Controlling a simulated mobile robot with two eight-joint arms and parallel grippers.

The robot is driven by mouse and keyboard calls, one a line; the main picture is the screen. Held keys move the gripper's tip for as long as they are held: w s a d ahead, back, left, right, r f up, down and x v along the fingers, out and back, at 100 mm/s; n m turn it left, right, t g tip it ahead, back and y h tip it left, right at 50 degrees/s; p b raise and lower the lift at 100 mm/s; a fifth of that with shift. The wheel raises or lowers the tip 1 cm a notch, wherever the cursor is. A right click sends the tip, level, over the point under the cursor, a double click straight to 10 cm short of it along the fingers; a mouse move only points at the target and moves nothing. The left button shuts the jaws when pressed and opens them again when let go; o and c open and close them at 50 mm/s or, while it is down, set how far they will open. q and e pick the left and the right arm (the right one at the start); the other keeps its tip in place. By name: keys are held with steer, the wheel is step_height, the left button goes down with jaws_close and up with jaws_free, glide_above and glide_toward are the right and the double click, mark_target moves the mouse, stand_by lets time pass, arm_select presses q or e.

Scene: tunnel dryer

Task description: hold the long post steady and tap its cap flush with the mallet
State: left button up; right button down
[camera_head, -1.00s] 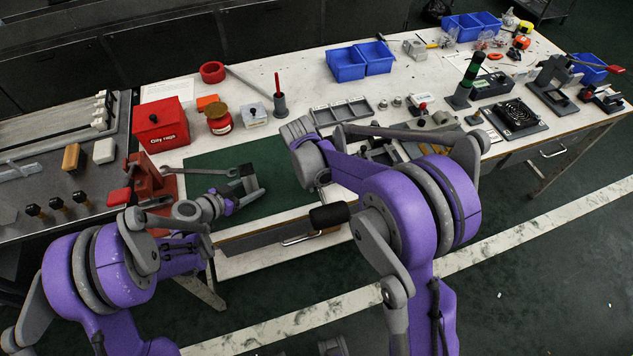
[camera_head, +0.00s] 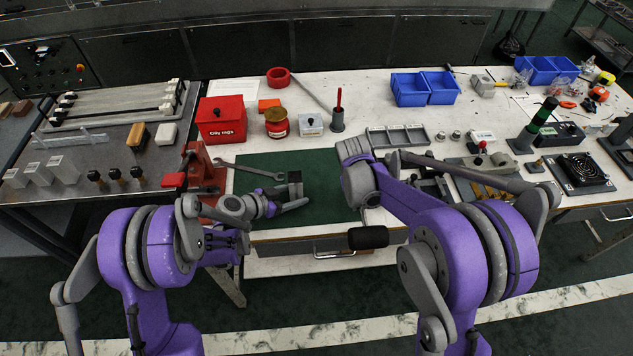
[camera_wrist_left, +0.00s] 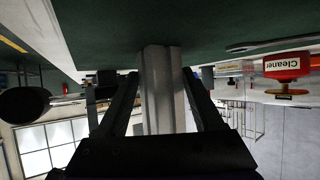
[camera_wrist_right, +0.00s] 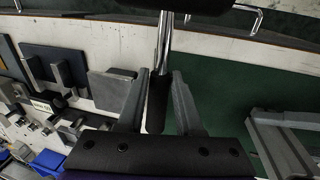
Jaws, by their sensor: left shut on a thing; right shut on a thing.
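The long post (camera_wrist_left: 163,95), a pale grey metal bar, stands between the fingers of my left gripper (camera_wrist_left: 160,74), which is shut on it. In the head view the post (camera_head: 295,184) is short-looking and upright over the green mat, in my left gripper (camera_head: 284,203). I cannot make out its cap clearly. My right gripper (camera_wrist_right: 158,78) is shut on the dark grip of the mallet (camera_wrist_right: 157,102), whose metal shaft runs up to a black head. In the head view the mallet's head (camera_head: 368,237) hangs near the bench's front edge, right of the post; my right arm hides that gripper.
A wrench (camera_head: 247,170) lies on the green mat (camera_head: 330,168) behind the post. A red vise (camera_head: 202,175) stands left of it. A red box (camera_head: 222,119) and a red-yellow tin (camera_head: 277,124) stand behind. Parts trays and fixtures fill the right side.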

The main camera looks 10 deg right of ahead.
stand_by(0.4)
steer(key=w+r+y, duration=0.1)
steer(key=w, duration=0.1)
steer(key=w+a+r+m, duration=0.1)
steer(key=w, duration=0.2)
steer(key=w+r+m+y, duration=0.1)
steer(key=w, duration=0.1)
steer(key=shift+w+a+y, duration=0.15)
steer(key=shift+y, duration=0.15)
steer(key=w+r+m+t+y, duration=0.4)
steer(key=w+r+y, duration=0.25)
steer(key=w, duration=0.25)
steer(key=a+r+n+t+y, duration=0.1)
steer(key=a+r+y, duration=0.3)
steer(key=a, duration=0.2)
steer(key=a+r+n+y, duration=0.1)
steer(key=a+r+y, duration=0.25)
steer(key=a, duration=0.25)
steer(key=shift+f, duration=2.4)
